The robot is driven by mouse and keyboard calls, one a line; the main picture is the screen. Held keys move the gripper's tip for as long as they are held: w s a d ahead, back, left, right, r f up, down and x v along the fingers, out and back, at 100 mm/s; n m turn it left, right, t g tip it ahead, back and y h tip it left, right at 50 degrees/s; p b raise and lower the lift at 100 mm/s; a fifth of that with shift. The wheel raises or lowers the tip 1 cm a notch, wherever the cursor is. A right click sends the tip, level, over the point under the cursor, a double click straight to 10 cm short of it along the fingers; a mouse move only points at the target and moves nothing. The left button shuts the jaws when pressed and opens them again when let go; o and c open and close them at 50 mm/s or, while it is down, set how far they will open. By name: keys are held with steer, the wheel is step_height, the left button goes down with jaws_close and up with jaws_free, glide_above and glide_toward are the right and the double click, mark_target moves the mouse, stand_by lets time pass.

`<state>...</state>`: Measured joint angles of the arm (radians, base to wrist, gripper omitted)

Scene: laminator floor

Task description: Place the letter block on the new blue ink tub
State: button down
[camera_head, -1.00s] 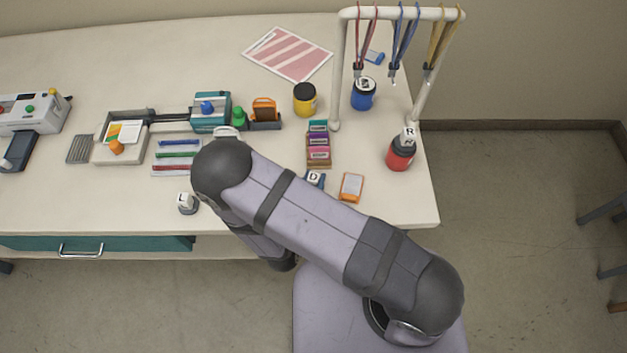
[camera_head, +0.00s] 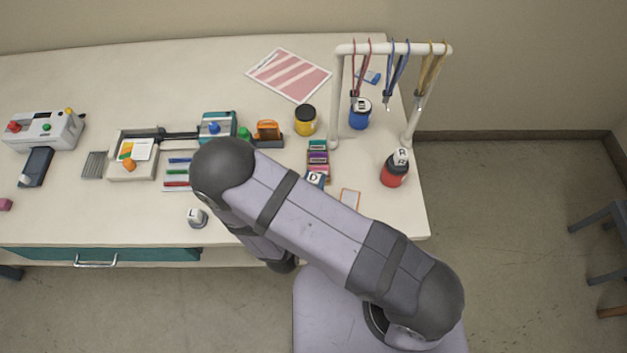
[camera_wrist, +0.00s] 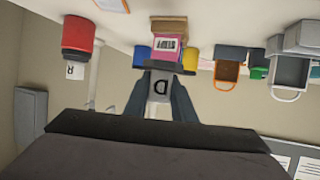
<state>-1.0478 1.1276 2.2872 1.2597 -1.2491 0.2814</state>
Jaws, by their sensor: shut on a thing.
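My gripper (camera_wrist: 158,100) is shut on a white block marked D (camera_wrist: 159,85), seen between its fingers in the wrist view. In the head view the D block (camera_head: 314,178) shows beside my arm, in front of the stack of coloured boxes; its height above the table is unclear. The blue ink tub (camera_head: 358,119) stands at the back right, under the hanging rack, with a small white lettered piece on its top. It shows only partly in the wrist view (camera_wrist: 142,52). A red tub (camera_head: 393,175) carries a block marked R (camera_head: 401,156).
A white rack (camera_head: 392,49) with hanging lanyards stands around the blue tub. A yellow tub (camera_head: 305,122) and a stack of coloured boxes (camera_head: 318,153) are nearby. Another white block (camera_head: 196,214) sits on a dark round base at the front edge. An orange-rimmed card (camera_head: 349,199) is partly hidden.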

steer(key=shift+w+d+r, duration=0.15)
steer(key=shift+w, duration=0.25)
steer(key=w+d+f+n+y+b, duration=0.1)
steer(key=w+d+n+y+b, duration=0.1)
steer(key=w+d+b, duration=0.5)
steer(key=w+d+r+n+y+b, duration=0.1)
steer(key=w+d+r+y+b, duration=0.1)
steer(key=d, duration=0.7)
steer(key=shift+w+n+t, duration=0.3)
steer(key=shift+w+t, duration=0.1)
steer(key=shift+w, duration=0.35)
steer(key=shift+b, duration=0.3)
glide_above(362, 117)
steer(key=shift+b, duration=0.3)
